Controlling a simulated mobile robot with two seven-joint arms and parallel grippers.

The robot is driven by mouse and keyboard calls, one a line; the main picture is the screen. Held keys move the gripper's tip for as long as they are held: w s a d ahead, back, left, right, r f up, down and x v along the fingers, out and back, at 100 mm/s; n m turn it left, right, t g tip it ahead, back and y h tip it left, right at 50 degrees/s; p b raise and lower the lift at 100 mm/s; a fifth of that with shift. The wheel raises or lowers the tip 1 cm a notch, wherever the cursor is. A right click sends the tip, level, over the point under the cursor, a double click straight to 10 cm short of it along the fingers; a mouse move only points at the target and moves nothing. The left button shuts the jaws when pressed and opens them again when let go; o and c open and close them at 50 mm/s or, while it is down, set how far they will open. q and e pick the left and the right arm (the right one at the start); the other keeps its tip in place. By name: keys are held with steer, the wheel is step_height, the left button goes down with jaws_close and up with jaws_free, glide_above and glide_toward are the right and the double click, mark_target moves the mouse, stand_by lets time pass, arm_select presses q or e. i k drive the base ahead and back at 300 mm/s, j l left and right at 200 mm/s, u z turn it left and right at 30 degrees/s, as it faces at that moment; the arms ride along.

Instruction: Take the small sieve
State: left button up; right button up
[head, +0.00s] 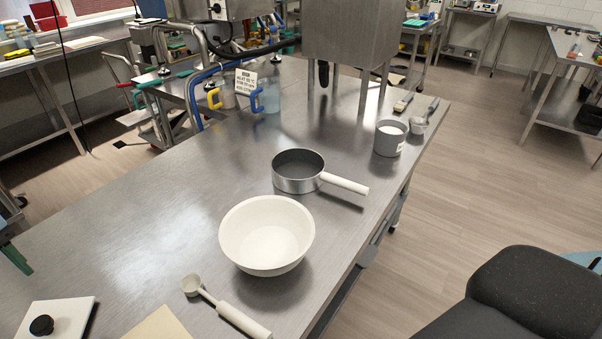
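A round, shallow metal vessel with a straight white handle (298,172) stands on the steel table, just behind the white bowl. Its handle points right. It may be the small sieve, but I cannot tell whether its grey inside is mesh or solid. A small pale round-headed tool (418,125) lies near the table's right edge, beside the grey tub; its head is too small to make out. Neither of my grippers can be made out in the head view.
The white bowl (267,236) stands near the table's right edge. A pale scoop (238,318) lies in front of it. The grey tub (390,138) holds white material. Jugs (266,97) and a steel machine (345,35) stand at the back. The steel table's left middle (130,215) is clear.

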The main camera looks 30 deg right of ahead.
mark_target(295, 171)
steer(key=k+l, duration=0.1)
steer(key=k, duration=0.9)
